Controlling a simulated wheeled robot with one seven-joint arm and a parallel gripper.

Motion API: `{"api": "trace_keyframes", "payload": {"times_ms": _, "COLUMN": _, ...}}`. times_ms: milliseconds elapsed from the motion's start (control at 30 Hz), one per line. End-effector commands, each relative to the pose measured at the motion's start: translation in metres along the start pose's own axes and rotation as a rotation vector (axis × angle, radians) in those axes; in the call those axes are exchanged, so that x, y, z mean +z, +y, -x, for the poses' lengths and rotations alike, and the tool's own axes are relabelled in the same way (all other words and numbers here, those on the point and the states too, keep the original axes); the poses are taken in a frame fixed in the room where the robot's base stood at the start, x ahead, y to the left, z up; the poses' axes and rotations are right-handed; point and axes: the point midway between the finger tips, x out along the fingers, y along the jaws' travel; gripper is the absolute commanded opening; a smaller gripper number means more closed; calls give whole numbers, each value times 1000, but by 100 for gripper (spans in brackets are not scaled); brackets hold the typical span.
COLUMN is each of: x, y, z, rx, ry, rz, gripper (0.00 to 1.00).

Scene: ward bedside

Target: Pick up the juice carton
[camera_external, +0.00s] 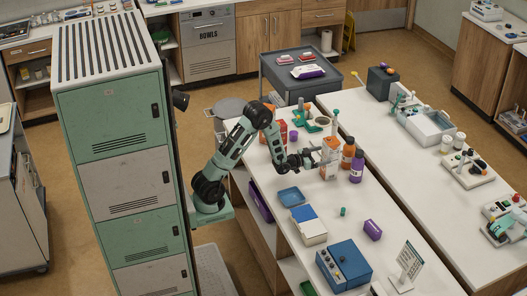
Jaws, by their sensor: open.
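The juice carton is probably the upright orange-and-white carton (331,160) on the white counter, at the middle of the view. My gripper (314,156) is open at the carton's left side, with its fingers pointing towards it. The fingertips are very close to the carton in the picture. I cannot tell whether they touch it or reach around it. The arm covers nothing of the carton's right side.
An orange bottle (348,153) and a purple bottle (357,167) stand close to the carton's right.

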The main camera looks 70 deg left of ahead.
Motion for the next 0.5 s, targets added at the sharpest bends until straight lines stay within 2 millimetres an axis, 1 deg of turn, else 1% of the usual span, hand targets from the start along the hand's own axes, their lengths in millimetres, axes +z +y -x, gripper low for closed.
{"api": "trace_keyframes", "payload": {"times_ms": 33, "x": 0, "y": 0, "z": -7, "rx": 1, "ry": -1, "rz": 0, "gripper": 91}}
{"api": "trace_keyframes", "payload": {"times_ms": 100, "x": -1, "y": 0, "z": -14, "rx": 1, "ry": 0, "rz": 0, "gripper": 91}}
{"api": "trace_keyframes", "payload": {"times_ms": 267, "x": -1, "y": 0, "z": -23, "rx": 1, "ry": -1, "rz": 0, "gripper": 91}}
{"api": "trace_keyframes", "payload": {"times_ms": 500, "x": -4, "y": 1, "z": -57, "rx": 1, "ry": 0, "rz": 0, "gripper": 91}}
